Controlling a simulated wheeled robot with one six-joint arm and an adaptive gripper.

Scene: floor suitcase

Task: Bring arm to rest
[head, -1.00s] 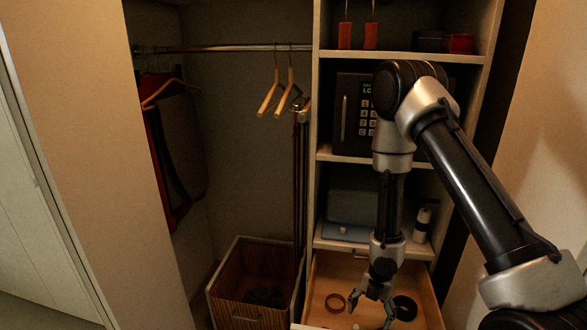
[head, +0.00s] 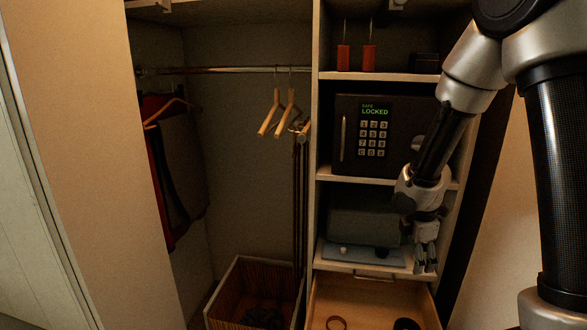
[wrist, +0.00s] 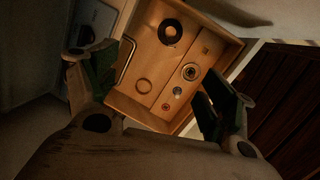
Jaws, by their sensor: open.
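My gripper (head: 425,268) hangs at the right in the head view, pointing down in front of the shelf above the open drawer (head: 312,300). Its fingers are spread, with nothing between them. In the wrist view the two fingers of my gripper (wrist: 162,78) stand apart, and the drawer (wrist: 215,45) lies beyond them. My arm is bent, its upper links filling the right side of the head view.
The drawer holds a brown ring (wrist: 143,86), a black ring (wrist: 170,32) and several small round items. A locked safe (head: 362,140) sits on the middle shelf. A grey-blue folded item (head: 360,255) lies below it. A slatted basket (head: 235,290) stands left.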

